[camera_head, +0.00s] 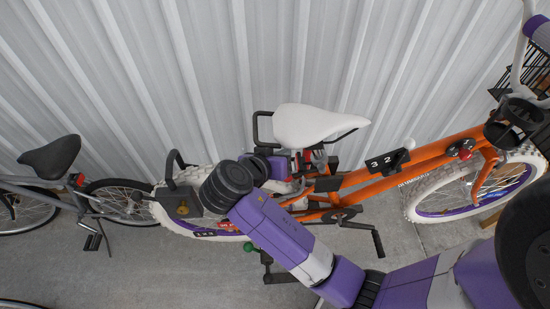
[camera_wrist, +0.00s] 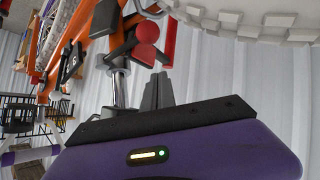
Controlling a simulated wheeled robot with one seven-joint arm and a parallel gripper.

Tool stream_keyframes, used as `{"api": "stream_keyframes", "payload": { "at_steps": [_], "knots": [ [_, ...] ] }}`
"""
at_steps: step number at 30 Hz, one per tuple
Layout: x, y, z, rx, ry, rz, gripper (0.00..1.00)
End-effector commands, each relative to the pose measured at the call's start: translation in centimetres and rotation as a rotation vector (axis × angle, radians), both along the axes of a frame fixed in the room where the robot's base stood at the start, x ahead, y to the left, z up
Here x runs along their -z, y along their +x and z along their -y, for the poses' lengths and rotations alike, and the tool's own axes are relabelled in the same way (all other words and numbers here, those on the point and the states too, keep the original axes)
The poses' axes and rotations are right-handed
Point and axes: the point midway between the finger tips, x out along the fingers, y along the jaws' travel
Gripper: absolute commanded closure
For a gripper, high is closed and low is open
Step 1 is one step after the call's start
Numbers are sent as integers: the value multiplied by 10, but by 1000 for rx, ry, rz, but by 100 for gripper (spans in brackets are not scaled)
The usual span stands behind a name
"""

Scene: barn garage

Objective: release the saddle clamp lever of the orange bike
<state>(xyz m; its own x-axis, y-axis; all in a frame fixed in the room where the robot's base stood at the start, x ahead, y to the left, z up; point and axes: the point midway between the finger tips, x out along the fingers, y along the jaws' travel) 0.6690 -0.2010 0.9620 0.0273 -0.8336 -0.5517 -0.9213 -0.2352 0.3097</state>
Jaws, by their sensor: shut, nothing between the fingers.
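The orange bike (camera_head: 375,185) stands against the wall in the head view, with a white saddle (camera_head: 315,125). Its orange frame (camera_wrist: 92,22) also shows in the wrist view, with the silver seat post (camera_wrist: 119,88). Red clamp parts with rounded ends, which look like the saddle clamp lever (camera_wrist: 146,38), sit by the top of the visible post. My gripper (camera_wrist: 158,82) is shut and empty, its grey fingertips just below these red parts in the picture. I cannot tell whether they touch. In the head view my wrist hides the rear wheel area, and the clamp is too small to read.
A grey bike (camera_head: 75,190) with a dark saddle stands at the left. A white knobbly tyre (camera_wrist: 250,22) is close above my gripper in the wrist view. A number plate (camera_head: 387,160) is on the frame. The corrugated wall (camera_head: 200,70) is close behind; some concrete floor (camera_head: 150,275) is clear.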

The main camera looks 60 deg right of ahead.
Motion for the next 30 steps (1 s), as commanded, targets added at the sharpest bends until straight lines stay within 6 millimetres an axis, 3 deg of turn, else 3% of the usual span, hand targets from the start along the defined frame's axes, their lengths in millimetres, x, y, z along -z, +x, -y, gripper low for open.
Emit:
{"api": "stream_keyframes", "payload": {
  "at_steps": [3,6,13,30],
  "knots": [
    [11,0,19,3,1,-2,100],
    [20,-6,4,-2,3,-4,100],
    [31,-13,-11,-2,1,0,100],
    [33,-9,-8,-8,3,-2,100]
  ]
}}
